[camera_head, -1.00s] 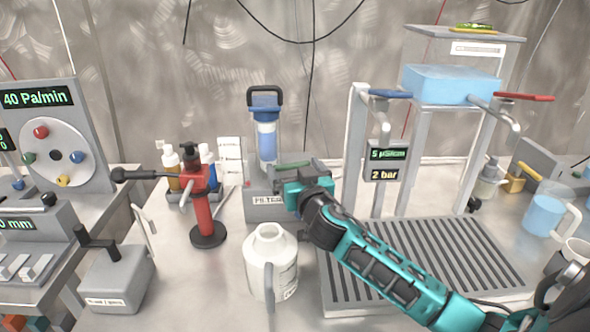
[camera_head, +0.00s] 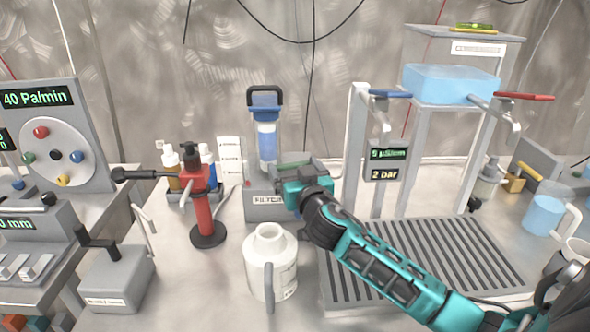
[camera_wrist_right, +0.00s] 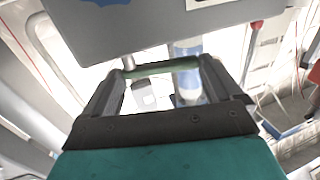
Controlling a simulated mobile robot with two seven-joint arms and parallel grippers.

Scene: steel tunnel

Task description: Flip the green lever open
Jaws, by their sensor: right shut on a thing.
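The green lever (camera_head: 294,164) lies about level on top of the grey filter unit, just in front of the blue and clear filter cartridge (camera_head: 266,138). In the right wrist view the green lever (camera_wrist_right: 165,68) spans between the two dark fingers. My right gripper (camera_head: 291,172) is at the filter unit (camera_head: 266,208) and shut on the green lever. Its teal wrist and dark fingers hide part of the unit and the lever's ends. My left gripper is not in view.
A white jug (camera_head: 270,262) stands in front of the filter unit. A red hand tool on a stand (camera_head: 203,212) is to the left, with small bottles behind it. A slatted drip tray (camera_head: 440,262) and a metal frame with a blue tank (camera_head: 450,84) are to the right.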

